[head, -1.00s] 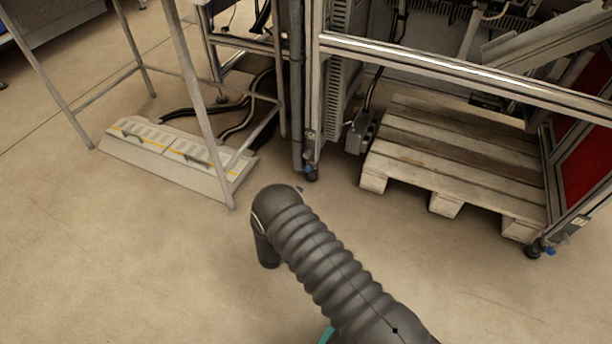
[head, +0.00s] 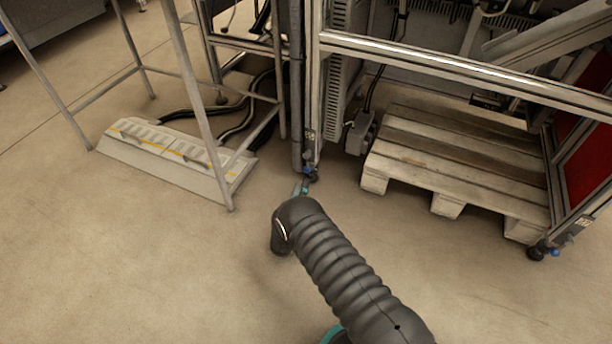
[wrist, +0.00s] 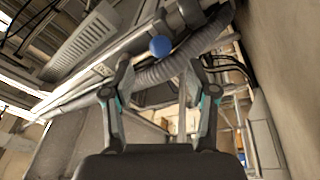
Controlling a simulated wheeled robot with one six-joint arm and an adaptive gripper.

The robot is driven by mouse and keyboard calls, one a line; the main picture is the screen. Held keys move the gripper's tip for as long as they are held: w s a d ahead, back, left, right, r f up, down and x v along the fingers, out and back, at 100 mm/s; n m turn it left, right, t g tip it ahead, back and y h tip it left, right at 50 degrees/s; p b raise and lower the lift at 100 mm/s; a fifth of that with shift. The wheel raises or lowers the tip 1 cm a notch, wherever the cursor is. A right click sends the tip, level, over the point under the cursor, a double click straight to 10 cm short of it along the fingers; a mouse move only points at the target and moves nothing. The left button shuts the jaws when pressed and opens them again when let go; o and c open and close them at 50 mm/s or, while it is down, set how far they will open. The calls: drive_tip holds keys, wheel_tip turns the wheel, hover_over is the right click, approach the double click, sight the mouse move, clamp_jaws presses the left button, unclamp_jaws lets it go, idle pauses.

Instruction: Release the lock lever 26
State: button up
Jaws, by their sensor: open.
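A small blue-tipped lever (head: 310,173) sits low on the foot of the middle metal post. In the wrist view its round blue knob (wrist: 160,47) shows above and between the fingertips, apart from both. A small label plate is on the post above it, but I cannot read its number. My gripper (wrist: 158,72) is open and empty, with its two fingers spread below the knob in that picture. In the head view only a teal-marked part of my gripper (head: 302,187) shows, just below the lever; my ribbed arm hides the rest.
A second blue knob (head: 550,252) sits on the right foot of the machine frame. A wooden pallet (head: 455,150) lies under the frame. A pale cover box (head: 165,160) and a thin-legged stand (head: 205,130) are at the left. The floor in front is clear.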

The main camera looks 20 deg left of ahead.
sight(307, 164)
drive_tip(key=x, duration=0.5)
drive_tip(key=shift+w+b, duration=0.3)
drive_tip(key=shift+w, duration=0.1)
clamp_jaws()
drive_tip(key=shift+a+r, duration=0.1)
drive_tip(key=shift+a, duration=0.05)
